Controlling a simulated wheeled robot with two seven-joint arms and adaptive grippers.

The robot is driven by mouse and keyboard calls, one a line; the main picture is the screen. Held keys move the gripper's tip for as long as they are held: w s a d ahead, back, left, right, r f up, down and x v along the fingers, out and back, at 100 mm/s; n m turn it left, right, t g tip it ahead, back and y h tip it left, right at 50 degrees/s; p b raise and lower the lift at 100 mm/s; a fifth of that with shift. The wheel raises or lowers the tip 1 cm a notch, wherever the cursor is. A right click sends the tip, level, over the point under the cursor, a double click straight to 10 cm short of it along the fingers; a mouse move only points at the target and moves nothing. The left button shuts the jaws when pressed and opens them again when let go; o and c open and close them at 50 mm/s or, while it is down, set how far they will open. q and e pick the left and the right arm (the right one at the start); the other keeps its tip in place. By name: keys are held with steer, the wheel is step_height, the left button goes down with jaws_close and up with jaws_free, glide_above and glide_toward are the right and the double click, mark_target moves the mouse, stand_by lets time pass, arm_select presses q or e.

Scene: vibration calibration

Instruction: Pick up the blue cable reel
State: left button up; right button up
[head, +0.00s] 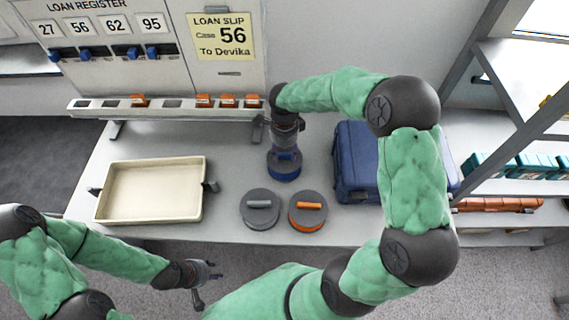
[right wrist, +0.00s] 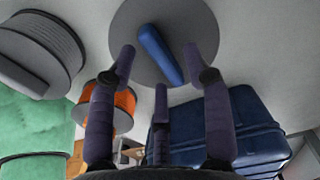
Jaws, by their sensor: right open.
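The blue cable reel (head: 285,172) stands on the table behind the grey and orange reels, partly hidden by my right gripper (head: 287,150) above it. In the right wrist view its blue bar handle (right wrist: 160,55) and grey top disc (right wrist: 205,30) lie beyond the spread fingers of my right gripper (right wrist: 160,62). That gripper is open and holds nothing; whether it touches the reel I cannot tell. My left gripper (head: 207,283) is open and empty, low in front of the table.
A grey reel (head: 261,212) and an orange reel (head: 308,212) stand just in front. A blue case (head: 352,165) stands close to the right. A cream tray (head: 150,192) lies at the left. A rail (head: 170,108) with orange pieces runs along the back.

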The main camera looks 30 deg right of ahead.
steer(key=shift+f, duration=0.9)
steer(key=shift+r, duration=0.1)
jaws_close()
steer(key=shift+r, duration=0.1)
